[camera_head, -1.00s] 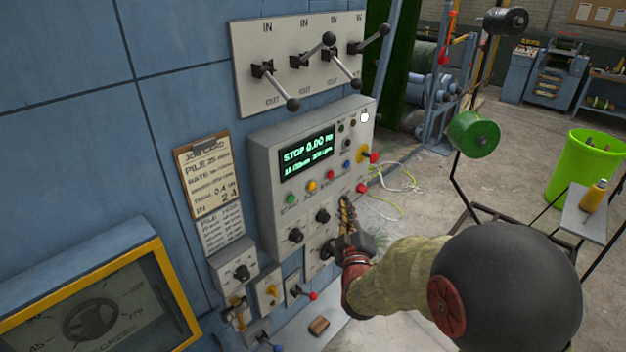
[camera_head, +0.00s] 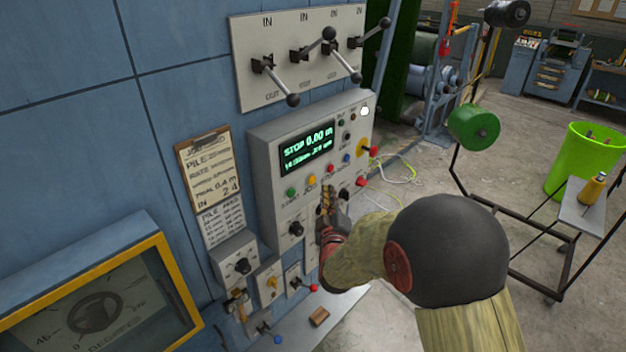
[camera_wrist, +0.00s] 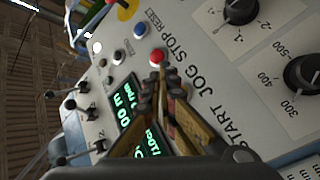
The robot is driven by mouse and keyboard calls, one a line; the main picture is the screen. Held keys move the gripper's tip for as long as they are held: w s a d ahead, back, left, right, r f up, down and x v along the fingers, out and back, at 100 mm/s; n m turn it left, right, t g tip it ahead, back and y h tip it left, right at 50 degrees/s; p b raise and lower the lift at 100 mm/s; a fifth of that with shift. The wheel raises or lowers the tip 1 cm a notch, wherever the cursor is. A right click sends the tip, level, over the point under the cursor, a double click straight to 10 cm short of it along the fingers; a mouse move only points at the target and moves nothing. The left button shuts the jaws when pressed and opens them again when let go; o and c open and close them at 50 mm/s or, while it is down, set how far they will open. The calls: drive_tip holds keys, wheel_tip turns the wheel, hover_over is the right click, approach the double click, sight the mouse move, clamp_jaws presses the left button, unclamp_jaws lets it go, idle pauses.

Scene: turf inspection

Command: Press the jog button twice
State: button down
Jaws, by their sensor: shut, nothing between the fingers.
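The grey control panel (camera_head: 262,170) is on the blue wall, with a row of green, yellow, red and blue buttons under its display. The yellow button (camera_head: 311,181), above the JOG label, is the jog button. My gripper (camera_head: 327,190) is shut and empty, its tips just right of and below the yellow button in the head view. In the wrist view my gripper (camera_wrist: 160,82) points at the panel just below the red button (camera_wrist: 158,57). The JOG label shows beside the fingers, which hide the yellow button there. I cannot tell whether the tips touch the panel.
The display (camera_head: 307,151) reads STOP 0.00. The red button (camera_head: 329,170) and green button (camera_head: 291,193) flank the yellow one. Black knobs (camera_head: 296,228) lie below. Levers (camera_head: 310,55) stick out above. A clipboard (camera_head: 209,170) hangs left.

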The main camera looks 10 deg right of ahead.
drive_tip(key=shift+w+a+b, duration=0.35)
drive_tip(key=shift+w+a, duration=0.35)
drive_tip(key=shift+w, duration=0.25)
drive_tip(key=shift+w, duration=0.1)
idle(0.8)
drive_tip(key=shift+w+a+b, duration=0.2)
drive_tip(key=shift+w+b, duration=0.05)
drive_tip(key=shift+b, duration=0.2)
drive_tip(key=shift+w+a+b, duration=0.3)
drive_tip(key=shift+w+a, duration=0.05)
drive_tip(key=shift+w, duration=0.05)
idle(0.7)
drive_tip(key=shift+s+d, duration=0.1)
drive_tip(key=shift+d, duration=0.05)
drive_tip(key=shift+s+d+b, duration=0.3)
drive_tip(key=shift+s+d, duration=0.1)
drive_tip(key=shift+s, duration=0.25)
idle(0.3)
drive_tip(key=shift+s+d+b, duration=0.35)
drive_tip(key=shift+s+d, duration=0.4)
drive_tip(key=shift+s, duration=0.3)
drive_tip(key=shift+s+d+b, duration=0.35)
drive_tip(key=shift+s+d, duration=0.4)
drive_tip(key=shift+s, duration=0.25)
